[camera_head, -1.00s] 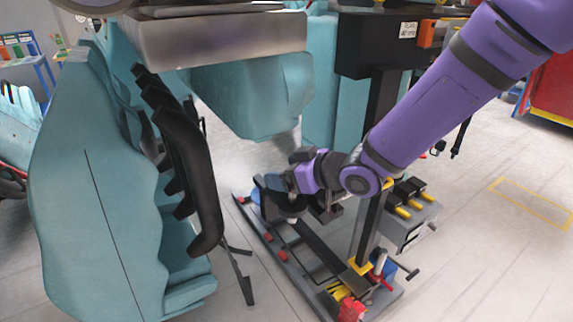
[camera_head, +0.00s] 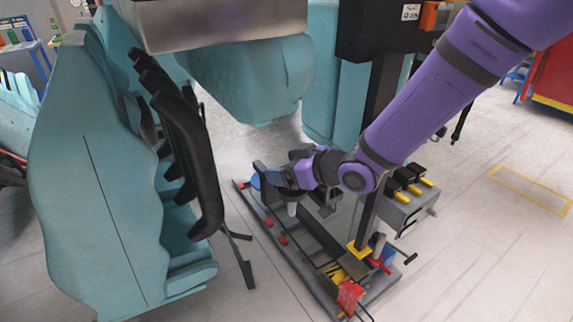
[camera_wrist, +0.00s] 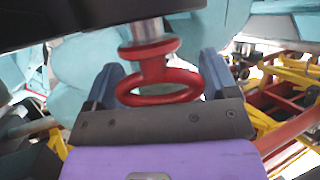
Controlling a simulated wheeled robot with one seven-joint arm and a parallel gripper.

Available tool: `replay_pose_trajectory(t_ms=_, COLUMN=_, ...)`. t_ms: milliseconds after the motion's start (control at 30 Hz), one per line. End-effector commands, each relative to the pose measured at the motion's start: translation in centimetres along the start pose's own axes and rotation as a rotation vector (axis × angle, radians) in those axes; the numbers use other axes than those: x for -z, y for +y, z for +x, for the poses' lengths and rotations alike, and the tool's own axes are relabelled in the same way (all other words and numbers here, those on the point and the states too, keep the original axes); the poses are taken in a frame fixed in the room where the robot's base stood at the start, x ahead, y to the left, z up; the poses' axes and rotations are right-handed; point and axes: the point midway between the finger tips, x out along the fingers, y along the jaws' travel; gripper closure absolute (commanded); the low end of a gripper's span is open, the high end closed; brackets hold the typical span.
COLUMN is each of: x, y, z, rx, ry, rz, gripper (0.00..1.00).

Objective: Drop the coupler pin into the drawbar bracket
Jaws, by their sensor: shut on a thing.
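The coupler pin (camera_wrist: 160,88) has a red ring handle, a red collar and a bright metal shaft, seen close up in the wrist view. My gripper (camera_wrist: 160,85) has its blue-grey fingers on both sides of the ring and is shut on it. The shaft runs toward the top of the wrist view, where its end is out of sight. In the head view, my gripper (camera_head: 272,183) is low over the grey cart, with a pale cylinder just below it that may be the pin's shaft. I cannot make out the drawbar bracket clearly in either view.
A teal coaster car (camera_head: 85,180) with black restraints (camera_head: 190,150) stands at left. Teal bodywork (camera_head: 250,75) hangs above. Open floor is at right.

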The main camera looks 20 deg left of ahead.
Motion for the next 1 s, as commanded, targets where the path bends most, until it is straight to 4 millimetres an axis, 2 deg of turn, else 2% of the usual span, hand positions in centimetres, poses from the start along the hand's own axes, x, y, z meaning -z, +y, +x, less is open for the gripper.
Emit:
replay_pose_trajectory(t_ms=67, x=0.1, y=0.0, z=0.0, rx=0.000, ry=0.001, rz=0.000, gripper=0.56)
replay_pose_trajectory(t_ms=100, x=0.1, y=0.0, z=0.0, rx=0.000, ry=0.001, rz=0.000, gripper=0.11)
replay_pose_trajectory(t_ms=167, x=0.1, y=0.0, z=0.0, rx=0.000, ry=0.001, rz=0.000, gripper=0.00)
replay_pose_trajectory(t_ms=400, x=0.0, y=0.0, z=-0.1, rx=0.000, ry=-0.001, rz=0.001, gripper=0.00)
replay_pose_trajectory(t_ms=533, x=0.0, y=0.1, z=-1.0, rx=-0.001, ry=0.000, rz=0.001, gripper=0.00)
replay_pose_trajectory(t_ms=1000, x=0.0, y=0.1, z=-9.0, rx=-0.003, ry=0.001, rz=-0.001, gripper=0.00)
